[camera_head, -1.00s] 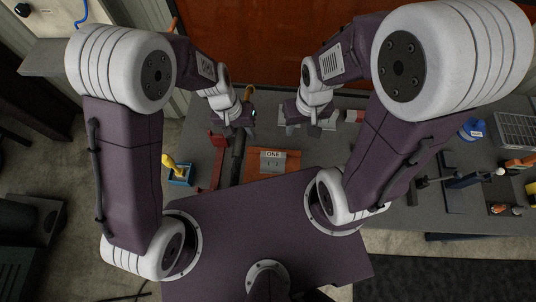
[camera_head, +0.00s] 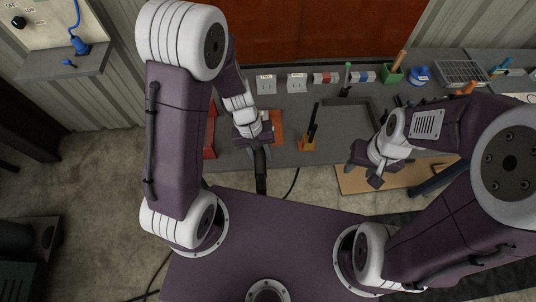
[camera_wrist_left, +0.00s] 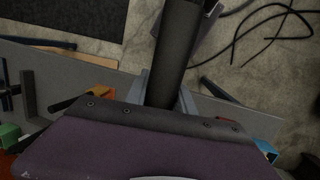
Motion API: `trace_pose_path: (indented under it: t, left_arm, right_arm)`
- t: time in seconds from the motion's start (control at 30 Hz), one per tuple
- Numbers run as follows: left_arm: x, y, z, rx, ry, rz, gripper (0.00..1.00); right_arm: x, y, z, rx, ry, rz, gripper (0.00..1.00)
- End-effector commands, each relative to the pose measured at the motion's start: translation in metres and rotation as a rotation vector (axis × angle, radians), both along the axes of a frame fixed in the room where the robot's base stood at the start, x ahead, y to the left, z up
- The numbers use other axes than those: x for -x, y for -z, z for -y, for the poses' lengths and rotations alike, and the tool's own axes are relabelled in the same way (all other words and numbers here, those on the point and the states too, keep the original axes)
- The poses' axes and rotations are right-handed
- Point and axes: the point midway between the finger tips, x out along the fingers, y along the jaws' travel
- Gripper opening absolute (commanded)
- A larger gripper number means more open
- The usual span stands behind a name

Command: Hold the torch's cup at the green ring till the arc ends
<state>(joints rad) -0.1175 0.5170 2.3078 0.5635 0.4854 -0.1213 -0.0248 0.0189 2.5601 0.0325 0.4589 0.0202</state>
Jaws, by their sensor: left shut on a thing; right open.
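My left gripper (camera_head: 259,150) is shut on a thick black tube, which looks like the torch (camera_head: 261,175). The tube points toward my body, past the bench's front edge. In the left wrist view the torch (camera_wrist_left: 177,50) runs up between the two grey fingers of the left gripper (camera_wrist_left: 164,95), over the floor. I cannot make out its cup. My right gripper (camera_head: 369,176) is open and empty, above a brown board at the bench's front. No green ring can be made out in either view.
An orange plate (camera_head: 277,126) lies beside the left gripper, with a red object (camera_head: 209,137) to its left. An orange holder (camera_head: 307,143) with a black tool stands between the grippers. A dark tray (camera_head: 368,108) lies behind. Boxes, rolls and a green pot (camera_head: 393,75) line the back.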

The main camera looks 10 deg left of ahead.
Motion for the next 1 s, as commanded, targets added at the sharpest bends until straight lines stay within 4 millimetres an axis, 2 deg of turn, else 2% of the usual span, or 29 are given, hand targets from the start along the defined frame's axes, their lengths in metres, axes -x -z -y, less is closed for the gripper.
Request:
trace_pose_path:
  t: [0.33, 0.9, 1.0]
  left_arm:
    - [-0.001, 0.004, 0.0, 0.0, 0.0, 0.001, 0.0]
    - [-0.014, 0.069, -0.004, 0.0, 0.002, 0.001, 0.0]
    - [-0.02, 0.072, -0.006, 0.0, 0.001, 0.002, 0.0]
  right_arm:
    - [0.0, 0.005, 0.0, 0.0, 0.0, 0.0, 0.45]
    - [0.0, 0.061, 0.0, 0.0, 0.0, 0.0, 0.45]
    - [0.0, 0.061, 0.0, 0.0, 0.0, 0.0, 0.45]
